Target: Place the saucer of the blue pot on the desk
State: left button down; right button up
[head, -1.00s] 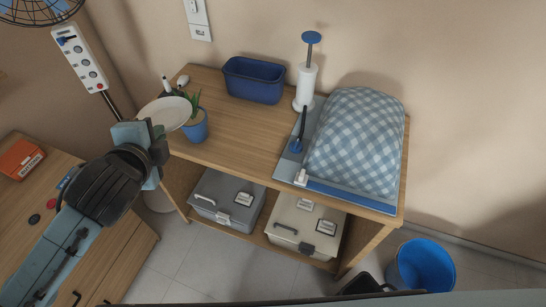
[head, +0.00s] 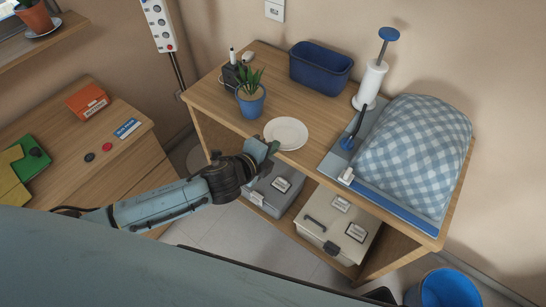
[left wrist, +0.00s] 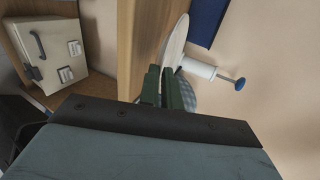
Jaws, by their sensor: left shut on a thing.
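The white saucer (head: 287,132) is level at the front edge of the wooden desk (head: 302,104), to the right of the blue pot (head: 250,104) with its green plant. My left gripper (head: 271,147) is shut on the saucer's near rim, reaching in from the front left. The left wrist view shows the saucer (left wrist: 176,38) nearly edge-on beyond the fingers (left wrist: 161,88), close along the desk top. I cannot tell whether it touches the wood or hovers just above. My right gripper does not show.
Grey and cream boxes sit on the lower shelf. A black holder (head: 229,75) stands behind the pot. Bare wood lies around the saucer.

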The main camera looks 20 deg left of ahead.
pick_arm(q)
notch_tip(320, 180, down, 4)
jog(key=shift+b, duration=0.6)
jog(key=c, duration=1.6)
grip_release()
jog(key=p+v, duration=0.1)
jog(key=v, duration=1.1)
jog(key=shift+p, duration=0.3)
